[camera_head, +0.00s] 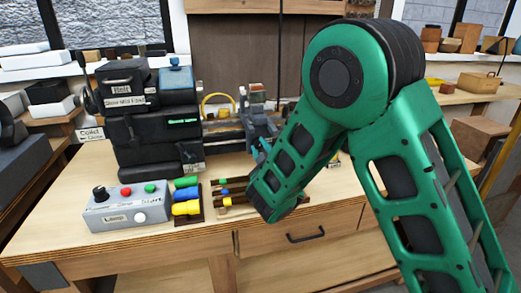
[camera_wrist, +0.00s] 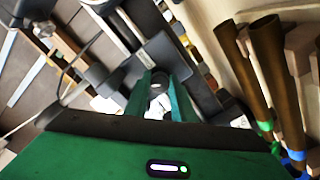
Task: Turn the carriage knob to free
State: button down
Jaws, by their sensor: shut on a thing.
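My gripper (camera_wrist: 160,100) shows in the wrist view as two green fingers, close together around a small dark round part that looks like the carriage knob (camera_wrist: 158,79). A white patch shows between the fingers, nearer the palm. In the head view, my gripper's teal fingers (camera_head: 259,149) reach the front of the grey carriage (camera_head: 257,118) on the lathe-like machine. The knob itself is hidden there, and I cannot read its setting in either view. The black machine head (camera_head: 155,120) with its labels stands to the left of the carriage.
A grey control box (camera_head: 127,208) with buttons stands at the bench's front left. Beside it is a rack of green, blue and yellow pieces (camera_head: 187,200). Brown rods with coloured ends (camera_wrist: 268,75) lie close to my gripper on the right in the wrist view.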

jog(key=n, duration=0.6)
jog(key=shift+d+f, duration=0.1)
jog(key=shift+d, duration=0.15)
dwell(0.3)
jog(key=c, duration=1.5)
grip_release()
jog(key=shift+a, duration=0.1)
jog(key=shift+s, duration=0.5)
jog(key=shift+v, duration=4.75)
